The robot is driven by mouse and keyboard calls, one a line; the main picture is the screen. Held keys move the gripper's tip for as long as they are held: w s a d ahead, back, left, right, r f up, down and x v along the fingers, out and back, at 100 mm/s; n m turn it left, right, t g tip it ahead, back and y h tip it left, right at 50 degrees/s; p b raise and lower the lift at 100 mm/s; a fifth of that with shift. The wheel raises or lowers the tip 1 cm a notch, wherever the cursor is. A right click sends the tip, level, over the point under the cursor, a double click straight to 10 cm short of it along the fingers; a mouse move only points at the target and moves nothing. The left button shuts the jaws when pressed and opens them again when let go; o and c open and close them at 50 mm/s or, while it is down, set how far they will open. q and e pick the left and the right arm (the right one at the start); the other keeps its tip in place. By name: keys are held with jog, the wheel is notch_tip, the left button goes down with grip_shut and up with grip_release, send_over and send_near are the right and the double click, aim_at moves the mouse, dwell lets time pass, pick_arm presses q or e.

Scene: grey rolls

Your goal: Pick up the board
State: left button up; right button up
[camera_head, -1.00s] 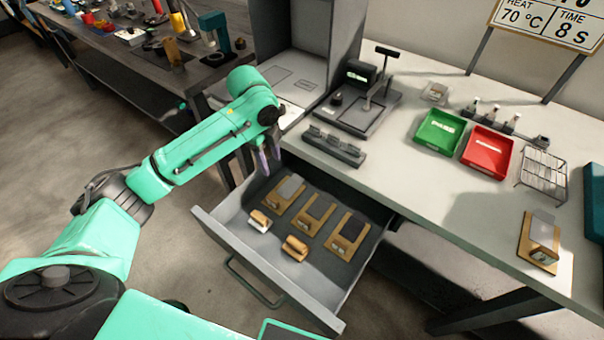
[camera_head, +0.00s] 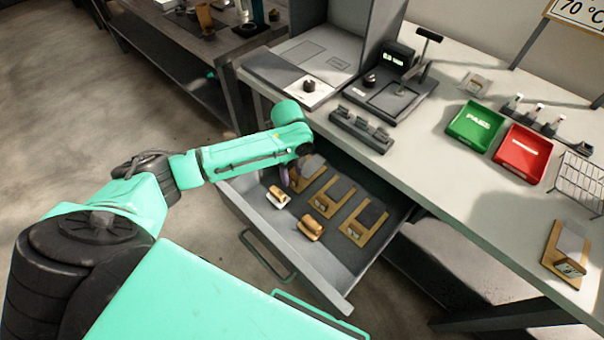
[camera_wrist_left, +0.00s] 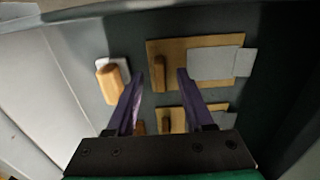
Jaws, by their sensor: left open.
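Three brown wooden boards, each with a grey sheet and a raised wooden block, lie in a row in the open drawer (camera_head: 335,290): a left one (camera_head: 318,184), a middle one (camera_head: 333,206) and a right one (camera_head: 363,224). My left gripper (camera_head: 291,177) is down at the left board, partly hidden by its own arm. In the left wrist view, its two purple fingers (camera_wrist_left: 160,76) are open and empty. The block of the upper board (camera_wrist_left: 200,43) appears between the fingertips; I cannot tell whether they touch it. A second board (camera_wrist_left: 215,107) shows partly below. My right gripper is out of view.
Two small wooden-handled pieces (camera_head: 278,197) (camera_head: 311,228) lie in the drawer beside the boards. On the table (camera_head: 440,170) stand a green tray (camera_head: 475,127), a red tray (camera_head: 521,154), a wire rack (camera_head: 580,180) and another board (camera_head: 566,248). Drawer walls surround the gripper.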

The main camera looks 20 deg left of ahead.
pick_arm(q)
grip_shut()
jog(key=shift+r, duration=0.1)
